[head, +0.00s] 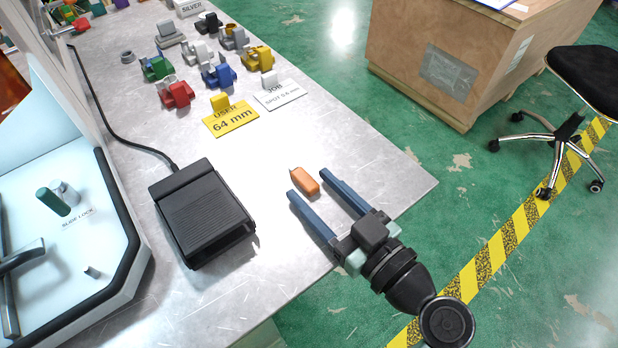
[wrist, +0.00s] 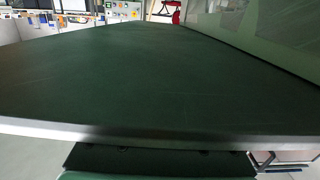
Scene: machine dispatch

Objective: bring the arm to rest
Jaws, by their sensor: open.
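My gripper (head: 326,192) is in the head view, over the right front part of the grey metal table (head: 330,130). Its two long blue fingers are spread wide apart, with nothing held between them. A small orange block (head: 305,181) lies on the table close to the fingertips, apart from the hand as far as I can tell. The wrist view shows a wide dark surface (wrist: 160,75) with a pale front edge; neither finger can be made out clearly there.
A black pedal (head: 203,212) with a cable sits left of my gripper. Several coloured clamp-like parts (head: 220,75) and a yellow "64 mm" card (head: 230,118) stand farther back. A white machine enclosure (head: 125,235) borders the left. A wooden crate (head: 450,70) and black chair (head: 585,80) stand right.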

